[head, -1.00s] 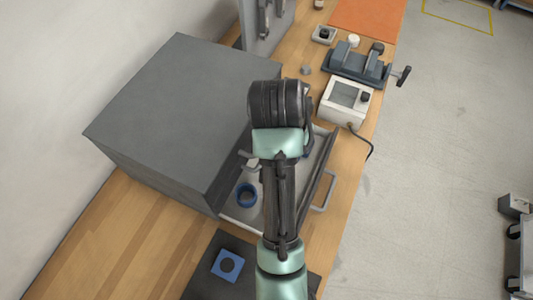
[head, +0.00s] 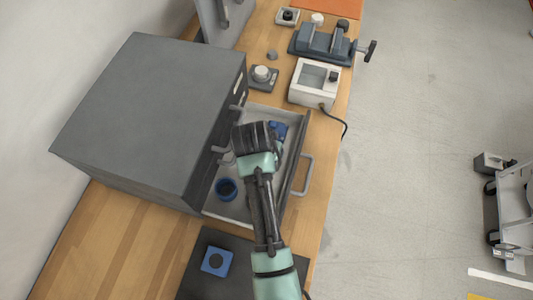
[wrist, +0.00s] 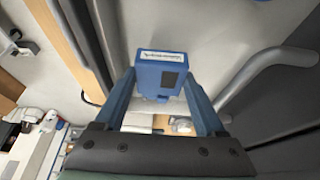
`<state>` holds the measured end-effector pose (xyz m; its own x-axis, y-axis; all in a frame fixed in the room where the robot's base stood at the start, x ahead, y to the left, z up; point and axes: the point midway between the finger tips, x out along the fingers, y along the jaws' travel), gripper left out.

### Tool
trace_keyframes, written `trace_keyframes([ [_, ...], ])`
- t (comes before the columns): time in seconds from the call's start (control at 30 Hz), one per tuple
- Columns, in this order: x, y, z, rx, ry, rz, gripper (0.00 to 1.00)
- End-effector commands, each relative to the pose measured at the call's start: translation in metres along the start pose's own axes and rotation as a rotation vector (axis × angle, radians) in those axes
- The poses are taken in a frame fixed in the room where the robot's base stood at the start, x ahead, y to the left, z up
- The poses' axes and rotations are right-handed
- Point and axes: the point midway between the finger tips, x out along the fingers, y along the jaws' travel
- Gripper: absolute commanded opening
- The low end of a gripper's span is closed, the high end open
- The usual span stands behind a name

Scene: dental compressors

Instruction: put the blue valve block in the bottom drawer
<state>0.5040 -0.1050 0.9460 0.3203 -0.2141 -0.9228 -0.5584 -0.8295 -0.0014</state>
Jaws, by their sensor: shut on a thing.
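The blue valve block (wrist: 160,75), with a white label strip and a dark square, sits between the blue fingers of my gripper (wrist: 160,103) in the wrist view. My gripper is shut on it. In the head view my wrist is over the open drawer (head: 240,208), and a blue part (head: 278,130) shows just right of it. I cannot tell there which part is block and which is finger. The drawer is pale inside, with a grey bar handle (head: 307,175). Whether the block touches the drawer floor is unclear.
A blue ring-shaped part (head: 227,189) lies in the drawer's near end. The grey cabinet (head: 150,110) stands left. A blue square piece with a dark round centre (head: 216,261) lies on a black mat (head: 240,257). A white box (head: 315,82) and a vise (head: 322,42) stand beyond.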

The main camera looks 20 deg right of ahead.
Motion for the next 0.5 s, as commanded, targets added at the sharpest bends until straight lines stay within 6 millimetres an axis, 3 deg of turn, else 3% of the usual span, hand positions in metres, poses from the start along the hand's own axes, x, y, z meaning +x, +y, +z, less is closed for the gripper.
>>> trace_keyframes([
  [0.2,0.028,0.000,0.012,0.000,-0.003,0.002,0.03],
  [0.5,0.032,0.000,0.014,0.000,0.000,0.000,0.03],
])
